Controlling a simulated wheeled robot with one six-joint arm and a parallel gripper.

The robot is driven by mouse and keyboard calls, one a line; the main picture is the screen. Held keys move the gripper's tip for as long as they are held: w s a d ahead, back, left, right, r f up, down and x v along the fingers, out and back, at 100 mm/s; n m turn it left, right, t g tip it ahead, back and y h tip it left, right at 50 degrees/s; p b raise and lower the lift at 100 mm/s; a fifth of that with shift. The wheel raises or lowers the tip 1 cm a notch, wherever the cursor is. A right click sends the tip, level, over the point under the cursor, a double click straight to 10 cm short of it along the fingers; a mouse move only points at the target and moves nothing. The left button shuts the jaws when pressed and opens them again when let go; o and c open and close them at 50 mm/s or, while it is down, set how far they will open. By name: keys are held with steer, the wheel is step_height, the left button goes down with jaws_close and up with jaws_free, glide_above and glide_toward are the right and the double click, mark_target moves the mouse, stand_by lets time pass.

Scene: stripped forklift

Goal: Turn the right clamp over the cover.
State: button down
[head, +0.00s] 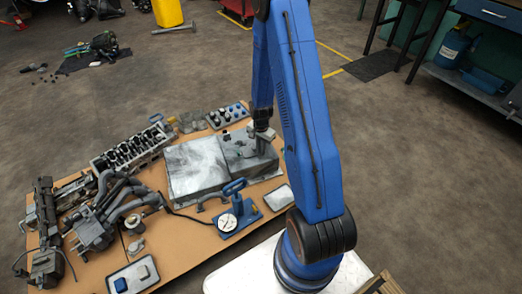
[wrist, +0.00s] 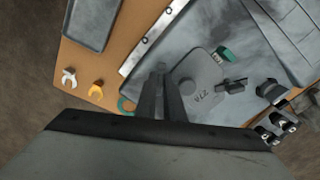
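In the wrist view the cover (wrist: 203,72) is a grey plate with rounded corners and dark handwritten marks, lying on a larger metal housing (wrist: 203,38). A green clamp (wrist: 224,53) is at its upper right edge. Another green part (wrist: 125,104), perhaps the other clamp, shows at the left, partly hidden by my gripper. I cannot tell which is the right clamp. My gripper (wrist: 160,70) points down over the cover's left edge, its fingertips close together with nothing clearly between them. In the head view my gripper (head: 262,130) is over the right part of the housing (head: 197,165).
A black fitting (wrist: 232,85) stands beside the cover.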

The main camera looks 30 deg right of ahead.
steer(key=shift+n, duration=0.3)
steer(key=n, duration=0.4)
steer(key=shift+s+d, duration=0.1)
steer(key=n, duration=0.5)
steer(key=shift+s+d, duration=0.1)
steer(key=n, duration=0.4)
steer(key=shift+d, duration=0.1)
steer(key=shift+d+n, duration=0.1)
steer(key=shift+n, duration=2)
steer(key=c, duration=2.2)
jaws_free()
steer(key=shift+o, duration=0.2)
